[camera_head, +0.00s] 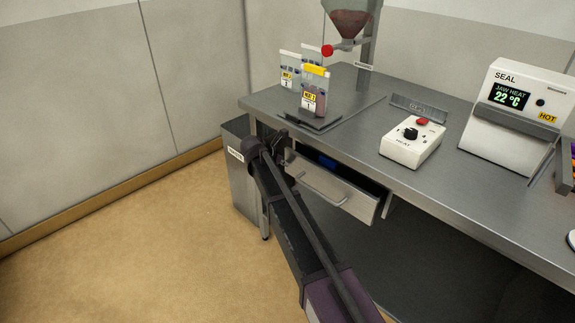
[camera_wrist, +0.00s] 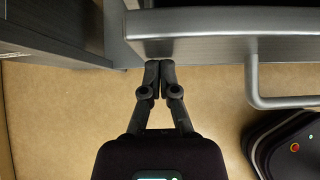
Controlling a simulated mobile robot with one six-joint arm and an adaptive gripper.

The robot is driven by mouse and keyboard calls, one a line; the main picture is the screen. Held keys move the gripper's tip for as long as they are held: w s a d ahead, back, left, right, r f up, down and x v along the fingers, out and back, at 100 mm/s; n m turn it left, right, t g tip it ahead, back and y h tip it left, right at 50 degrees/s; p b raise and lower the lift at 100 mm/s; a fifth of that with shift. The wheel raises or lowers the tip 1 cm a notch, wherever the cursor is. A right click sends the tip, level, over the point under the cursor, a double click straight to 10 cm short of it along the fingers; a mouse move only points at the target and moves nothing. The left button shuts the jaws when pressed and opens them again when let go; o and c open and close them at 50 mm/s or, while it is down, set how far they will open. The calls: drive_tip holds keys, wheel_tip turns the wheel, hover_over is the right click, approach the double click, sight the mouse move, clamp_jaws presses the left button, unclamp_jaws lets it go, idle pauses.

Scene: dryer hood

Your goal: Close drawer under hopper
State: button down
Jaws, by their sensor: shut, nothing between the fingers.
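The drawer (camera_head: 330,189) under the bench top is pulled partly out, with a dark gap behind its front and something blue inside. Its bar handle (camera_head: 322,187) runs along the front; the wrist view also shows the drawer front (camera_wrist: 200,45) and the handle (camera_wrist: 252,85). The hopper (camera_head: 349,18) hangs above the bench, with a red knob under it. My gripper (camera_wrist: 158,66) is shut and empty, its tips by the left end of the drawer front, left of the handle. In the head view my gripper (camera_head: 282,141) partly overlaps the drawer's left end; contact cannot be told.
A grey bin (camera_head: 238,170) stands left of the bench. On the bench top (camera_head: 365,135) are labelled pouches (camera_head: 314,92) in a dark stand, a heat control box (camera_head: 413,142) and a sealer (camera_head: 517,105). The floor (camera_head: 130,240) at left is clear.

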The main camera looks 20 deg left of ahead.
drive_tip(key=shift+s+a, duration=0.15)
drive_tip(key=shift+s, duration=0.1)
drive_tip(key=shift+s+a, duration=0.35)
drive_tip(key=shift+s, duration=0.25)
drive_tip(key=s+f+p+v, duration=0.1)
drive_tip(key=p+v, duration=0.6)
drive_tip(key=v, duration=0.4)
drive_tip(key=shift+s+a, duration=0.35)
drive_tip(key=shift+a, duration=0.1)
